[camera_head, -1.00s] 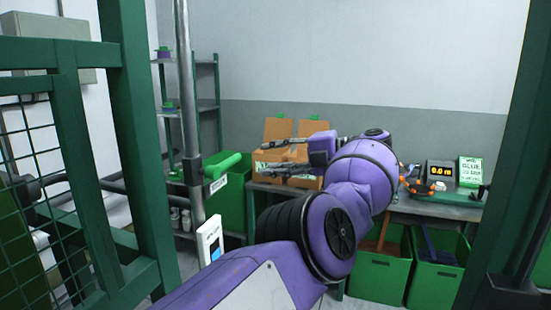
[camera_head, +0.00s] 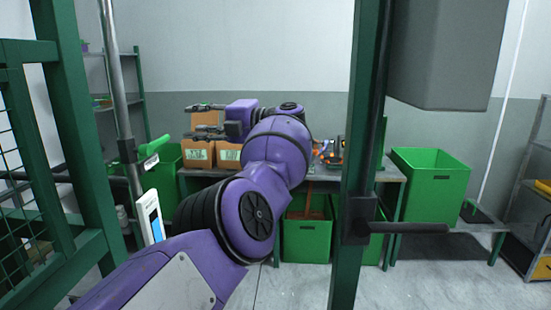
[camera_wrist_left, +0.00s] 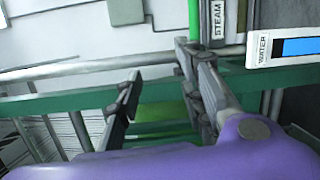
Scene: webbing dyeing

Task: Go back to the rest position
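My left arm (camera_head: 263,185) reaches in from the lower left in the head view. My left gripper (camera_head: 198,120) is at its end, pointing left, in front of the cardboard boxes as seen from the head. Its two fingers are apart with nothing between them. In the left wrist view the left gripper (camera_wrist_left: 162,92) also shows open and empty, with green bars and a metal pipe beyond it. My right gripper is not in view.
A green post (camera_head: 355,230) stands close in front, right of my arm. A green frame (camera_head: 75,130) and a metal pole (camera_head: 118,80) stand at left. Behind are a workbench (camera_head: 388,173), cardboard boxes (camera_head: 228,156) and green bins (camera_head: 432,187). Open floor shows at lower right.

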